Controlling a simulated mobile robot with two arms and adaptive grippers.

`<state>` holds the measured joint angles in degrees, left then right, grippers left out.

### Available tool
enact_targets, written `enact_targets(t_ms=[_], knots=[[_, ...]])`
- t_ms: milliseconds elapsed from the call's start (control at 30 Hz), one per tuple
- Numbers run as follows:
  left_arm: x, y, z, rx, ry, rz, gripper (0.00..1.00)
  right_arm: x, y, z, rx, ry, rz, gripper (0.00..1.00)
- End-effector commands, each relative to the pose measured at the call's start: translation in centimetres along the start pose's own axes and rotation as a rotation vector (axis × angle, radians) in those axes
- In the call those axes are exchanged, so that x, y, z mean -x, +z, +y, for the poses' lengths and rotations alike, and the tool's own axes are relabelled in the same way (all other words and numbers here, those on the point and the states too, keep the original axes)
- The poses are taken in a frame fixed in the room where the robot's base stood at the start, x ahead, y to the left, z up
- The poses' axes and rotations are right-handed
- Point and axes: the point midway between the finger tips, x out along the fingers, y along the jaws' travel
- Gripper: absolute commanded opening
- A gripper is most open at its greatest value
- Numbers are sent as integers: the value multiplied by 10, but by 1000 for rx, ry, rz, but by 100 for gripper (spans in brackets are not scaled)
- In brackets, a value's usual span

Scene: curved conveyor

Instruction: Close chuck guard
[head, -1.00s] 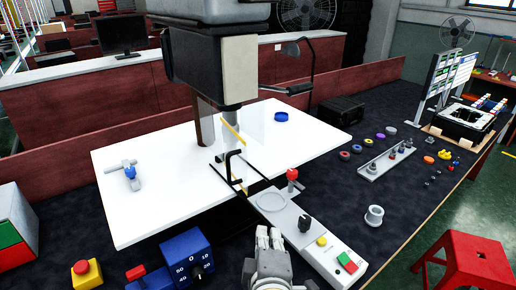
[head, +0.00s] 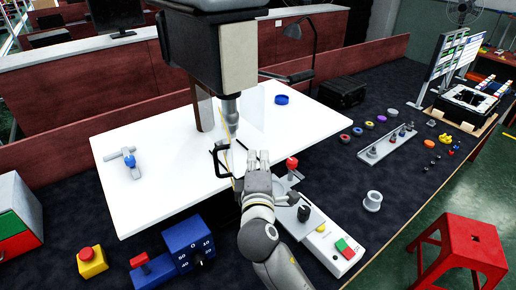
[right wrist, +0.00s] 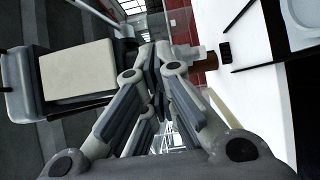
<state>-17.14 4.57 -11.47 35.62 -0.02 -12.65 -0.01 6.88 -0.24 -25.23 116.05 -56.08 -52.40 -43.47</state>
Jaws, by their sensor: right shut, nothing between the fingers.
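The drill press head (head: 208,62) stands over a white table (head: 135,205), with its grey chuck (head: 230,106) pointing down. The chuck guard (head: 252,108) looks like clear panels beside the chuck, with thin yellow edging and a black bracket-like handle (head: 217,160) below. The panels are faint, so their exact angle is hard to tell. My right gripper (head: 258,156) is shut and empty, just right of the black handle and below the chuck; touching cannot be told. In the right wrist view its closed fingers (right wrist: 155,62) point toward the machine. My left gripper is out of view.
A control panel (head: 325,240) with a red-topped lever (head: 292,163) lies just right of my right arm. A blue dial box (head: 190,245) is at front left. A red stool (head: 468,240) stands right.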

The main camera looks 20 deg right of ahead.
Motion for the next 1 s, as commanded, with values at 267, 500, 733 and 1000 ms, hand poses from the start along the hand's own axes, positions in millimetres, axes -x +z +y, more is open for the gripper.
enact_targets(t_ms=[267,500,733,1000], knots=[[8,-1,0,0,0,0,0,-20,0,0,-1,0,0,0],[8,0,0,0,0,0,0,-21,0,0,-1,0,0,0],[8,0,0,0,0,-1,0,-21,0,0,-1,0,0,0],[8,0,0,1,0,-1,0,-21,0,0,-1,0,0,0]])
